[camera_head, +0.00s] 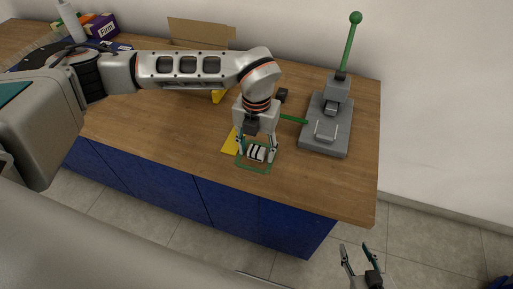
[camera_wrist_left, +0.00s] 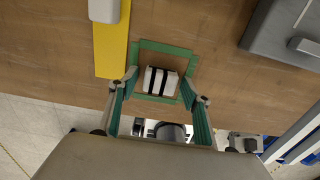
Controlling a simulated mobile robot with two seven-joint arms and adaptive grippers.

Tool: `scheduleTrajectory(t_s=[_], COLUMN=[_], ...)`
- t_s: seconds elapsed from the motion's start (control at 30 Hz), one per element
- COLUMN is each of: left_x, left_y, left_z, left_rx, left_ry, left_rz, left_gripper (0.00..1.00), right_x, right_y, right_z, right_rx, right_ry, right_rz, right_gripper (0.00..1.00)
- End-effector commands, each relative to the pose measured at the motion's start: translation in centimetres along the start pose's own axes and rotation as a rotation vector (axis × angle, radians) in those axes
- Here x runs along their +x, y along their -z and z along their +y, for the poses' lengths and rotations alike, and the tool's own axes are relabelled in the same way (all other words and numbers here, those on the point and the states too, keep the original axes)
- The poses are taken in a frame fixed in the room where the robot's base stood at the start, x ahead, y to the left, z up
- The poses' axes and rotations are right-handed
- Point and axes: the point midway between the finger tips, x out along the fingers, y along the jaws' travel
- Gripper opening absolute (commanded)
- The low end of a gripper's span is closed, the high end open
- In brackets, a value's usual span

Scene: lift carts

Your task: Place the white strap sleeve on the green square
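The white strap sleeve (camera_head: 257,153), white with black bands, lies on the wooden table inside the green square outline (camera_head: 254,170). In the left wrist view the sleeve (camera_wrist_left: 160,82) sits within the green square (camera_wrist_left: 165,47), with bare wood around it. My left gripper (camera_head: 257,154) is above the square, pointing down. Its fingers (camera_wrist_left: 160,80) are spread on either side of the sleeve, with a visible gap at each side. My right gripper (camera_head: 357,250) is open and empty, low at the front right, beyond the table edge.
A grey lever press (camera_head: 328,125) with a green handle (camera_head: 350,40) stands at the right. A yellow strip (camera_wrist_left: 110,50) lies left of the square. A cardboard box (camera_head: 200,32), a purple box (camera_head: 103,27) and a bottle (camera_head: 70,20) are at the back left.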

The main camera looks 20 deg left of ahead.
Motion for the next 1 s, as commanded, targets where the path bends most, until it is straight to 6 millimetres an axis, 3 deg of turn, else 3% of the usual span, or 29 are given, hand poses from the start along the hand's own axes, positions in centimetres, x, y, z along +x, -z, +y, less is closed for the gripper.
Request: scheduleTrajectory(t_s=[0.3, 0.47, 1.0], left_x=[-0.1, -1.2, -11.0], left_y=[0.0, -0.1, -0.1], left_z=[0.0, 0.0, 0.0], left_rx=[0.000, 0.000, -0.001], left_ry=[0.000, 0.000, 0.000], left_rz=[0.000, -0.003, -0.003], left_gripper=[0.49, 0.49, 0.49], right_x=[-0.1, -0.1, 0.5], right_y=[0.1, 0.3, -0.8], right_z=[0.0, 0.0, -0.1], right_rx=[0.000, 0.000, 0.000], right_ry=[0.000, 0.000, 0.000], right_rz=[0.000, 0.003, 0.000], right_gripper=[0.39, 0.39, 0.39])
